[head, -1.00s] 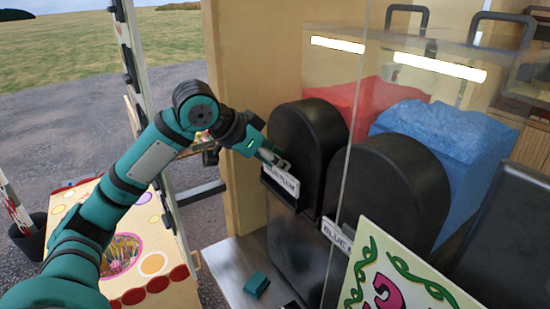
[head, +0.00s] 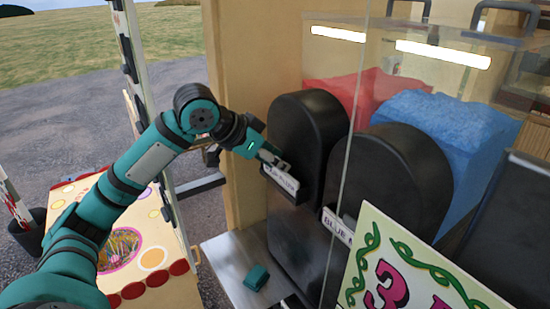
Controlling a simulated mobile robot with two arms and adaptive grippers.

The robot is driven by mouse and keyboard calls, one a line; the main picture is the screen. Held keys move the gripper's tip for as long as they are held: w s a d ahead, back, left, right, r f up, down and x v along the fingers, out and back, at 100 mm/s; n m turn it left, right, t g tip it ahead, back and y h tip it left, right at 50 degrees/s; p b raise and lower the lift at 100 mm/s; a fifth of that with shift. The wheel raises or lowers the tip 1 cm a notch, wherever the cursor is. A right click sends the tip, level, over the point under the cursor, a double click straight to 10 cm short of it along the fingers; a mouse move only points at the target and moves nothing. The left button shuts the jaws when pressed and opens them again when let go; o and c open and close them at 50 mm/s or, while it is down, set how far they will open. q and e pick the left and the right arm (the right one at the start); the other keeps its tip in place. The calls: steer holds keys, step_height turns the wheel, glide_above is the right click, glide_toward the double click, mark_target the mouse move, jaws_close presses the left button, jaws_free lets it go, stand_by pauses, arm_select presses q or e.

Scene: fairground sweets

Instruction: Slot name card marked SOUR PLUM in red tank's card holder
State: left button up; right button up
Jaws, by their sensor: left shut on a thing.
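The white name card (head: 284,180) is at the front of the dark housing of the red tank. The end of its lettering reads like PLUM; my fingers hide the first part. My left gripper (head: 271,159) is shut on the card from above. The card sits at the black card holder (head: 303,196) on the housing front. I cannot tell whether its lower edge is inside the holder. The red tank (head: 335,93) shows red contents behind clear panels. My right gripper is not in view.
The blue tank (head: 447,118) stands to the right, with a BLUE card (head: 337,226) in its holder. A clear pane and a painted sign (head: 400,270) stand in front at right. A small teal block (head: 257,277) lies on the metal counter (head: 225,262).

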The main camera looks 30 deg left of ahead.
arm_select(q)
steer(key=shift+f, duration=0.15)
steer(key=o, duration=1.1)
